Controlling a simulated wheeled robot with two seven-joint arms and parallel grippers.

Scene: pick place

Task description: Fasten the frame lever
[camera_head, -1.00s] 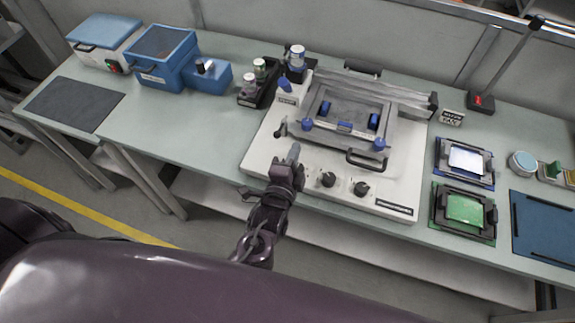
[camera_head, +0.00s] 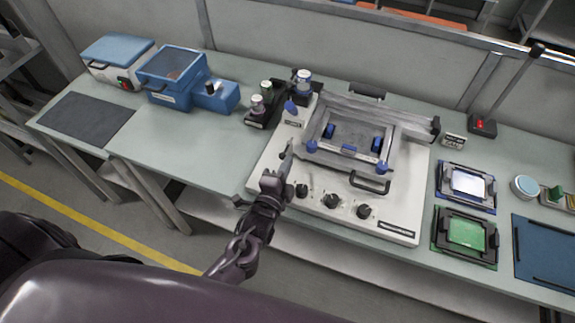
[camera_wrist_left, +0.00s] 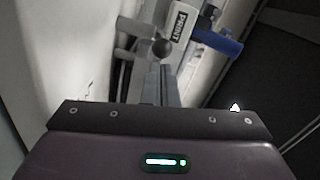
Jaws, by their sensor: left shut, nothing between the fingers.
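The printing machine (camera_head: 270,172) is a white box with a grey metal frame (camera_head: 322,152) on top, blue corner knobs and a black front handle. At the frame's left side is a small lever with a black ball knob (camera_head: 283,155); the knob also shows in the left wrist view (camera_wrist_left: 163,47). My left gripper (camera_head: 289,147) is shut and empty, its tips beside this knob. In the left wrist view the shut fingers (camera_wrist_left: 160,82) point at the knob; I cannot tell whether they touch. My right gripper is out of view.
Black dials (camera_head: 333,201) line the machine's front. Jars in a black holder (camera_head: 262,117) stand left; plates with a green panel (camera_head: 466,233) lie right.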

